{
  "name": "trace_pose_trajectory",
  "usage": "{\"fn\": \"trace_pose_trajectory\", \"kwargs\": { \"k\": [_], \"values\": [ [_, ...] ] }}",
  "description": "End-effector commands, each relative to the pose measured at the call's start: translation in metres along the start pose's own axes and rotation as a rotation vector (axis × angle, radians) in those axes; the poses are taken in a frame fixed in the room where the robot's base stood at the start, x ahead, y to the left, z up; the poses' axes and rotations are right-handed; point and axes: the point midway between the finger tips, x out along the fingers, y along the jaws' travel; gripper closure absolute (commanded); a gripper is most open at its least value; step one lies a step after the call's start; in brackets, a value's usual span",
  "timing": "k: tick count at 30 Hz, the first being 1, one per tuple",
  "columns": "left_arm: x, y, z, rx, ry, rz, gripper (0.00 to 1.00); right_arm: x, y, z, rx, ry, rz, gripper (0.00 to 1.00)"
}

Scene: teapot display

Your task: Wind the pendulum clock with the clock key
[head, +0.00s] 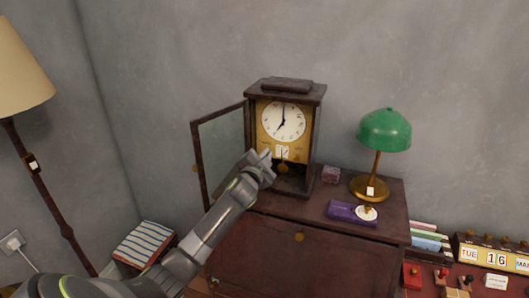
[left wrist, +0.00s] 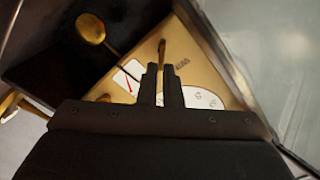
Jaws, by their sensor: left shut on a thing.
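The pendulum clock (head: 319,130) stands on the dark wooden cabinet with its glass door (head: 222,143) swung open to the left. Its white dial (head: 283,120) and brass pendulum bob (head: 283,168) show, and the bob also shows in the left wrist view (left wrist: 91,28). My left gripper (head: 266,160) is in front of the open case, below and left of the dial. In the left wrist view, its fingers (left wrist: 162,82) are shut on a slim brass piece, apparently the clock key (left wrist: 162,49), in front of the brass face plate. I cannot tell whether the key touches the clock.
The cabinet top (head: 307,206) holds a small purple box (head: 331,174), a flat purple case (head: 346,212), a white round item (head: 366,213) and a green lamp (head: 384,130). A calendar (head: 490,257) and stamps stand lower right. A floor lamp (head: 35,165) is left.

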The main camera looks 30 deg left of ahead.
Motion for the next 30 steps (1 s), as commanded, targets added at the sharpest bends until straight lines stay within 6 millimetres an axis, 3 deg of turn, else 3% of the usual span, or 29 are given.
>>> {"fn": "trace_pose_trajectory", "kwargs": {
  "k": [18,30],
  "values": [
    [0.0,0.009,0.001,0.577,0.0,0.002,1.0,-0.029,0.002,-0.003,0.0,0.0,-0.001,0.64],
    [0.0,0.012,0.005,0.846,0.0,0.002,1.0,-0.04,0.001,-0.004,0.001,0.0,-0.003,0.64]
  ]
}}
